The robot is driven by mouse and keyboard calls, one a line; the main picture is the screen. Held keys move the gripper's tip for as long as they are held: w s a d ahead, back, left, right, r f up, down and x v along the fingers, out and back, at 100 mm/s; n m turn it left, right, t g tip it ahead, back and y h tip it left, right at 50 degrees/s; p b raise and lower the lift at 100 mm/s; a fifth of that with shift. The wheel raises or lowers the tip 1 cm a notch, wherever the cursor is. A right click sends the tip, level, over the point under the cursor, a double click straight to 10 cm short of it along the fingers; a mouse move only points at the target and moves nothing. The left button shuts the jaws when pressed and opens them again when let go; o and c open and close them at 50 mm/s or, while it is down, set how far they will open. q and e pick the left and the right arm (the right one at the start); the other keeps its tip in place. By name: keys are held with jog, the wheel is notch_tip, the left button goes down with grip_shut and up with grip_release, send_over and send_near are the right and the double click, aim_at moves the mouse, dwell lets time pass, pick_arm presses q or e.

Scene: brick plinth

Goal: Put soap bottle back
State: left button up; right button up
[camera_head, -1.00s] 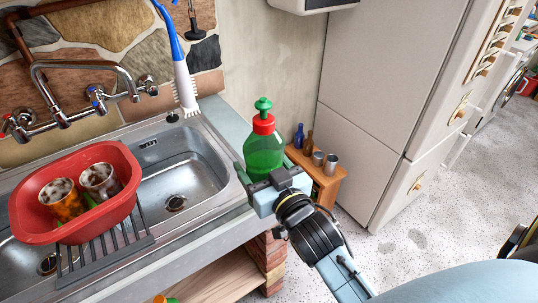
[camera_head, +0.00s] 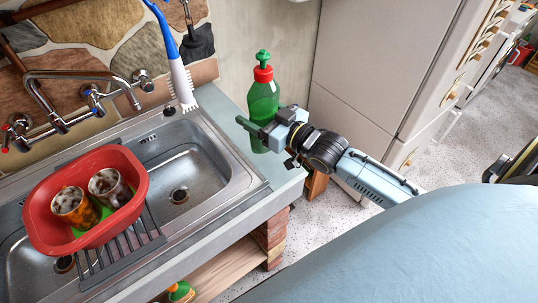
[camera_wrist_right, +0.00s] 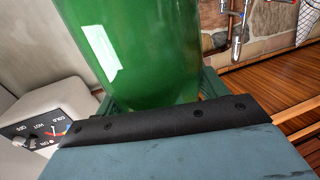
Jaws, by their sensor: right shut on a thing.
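The soap bottle (camera_head: 263,101) is green with a red collar and a green pump top. It stands upright at the right end of the sink counter (camera_head: 222,112), near the wall. My right gripper (camera_head: 266,130) is shut around its lower part, reaching in from the right. The bottle also fills the upper middle of the right wrist view (camera_wrist_right: 150,50), with the gripper's dark pad edge in front of it. The bottle's base is partly hidden by the gripper, so I cannot tell whether it touches the counter. My left gripper is not in view.
The metal sink (camera_head: 188,165) holds a red basin (camera_head: 135,205) with two dirty cups, beside a grey rack (camera_head: 125,250). A blue-and-white brush (camera_head: 182,82) stands behind the sink. A white fridge (camera_head: 375,60) is to the right. The counter's front edge is clear.

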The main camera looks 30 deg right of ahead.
jog(key=shift+w+d+r, duration=0.35)
jog(key=shift+d+r, duration=0.15)
jog(key=shift+d, duration=0.3)
notch_tip(320, 180, down, 10)
jog(key=shift+r, duration=0.1)
jog(key=shift+b, duration=0.35)
jog(key=o, duration=1.3)
jog(key=shift+f, duration=0.2)
jog(key=shift+o, duration=0.2)
jog(key=v, duration=1.2)
jog(key=shift+d, duration=0.15)
jog(key=shift+r, duration=0.15)
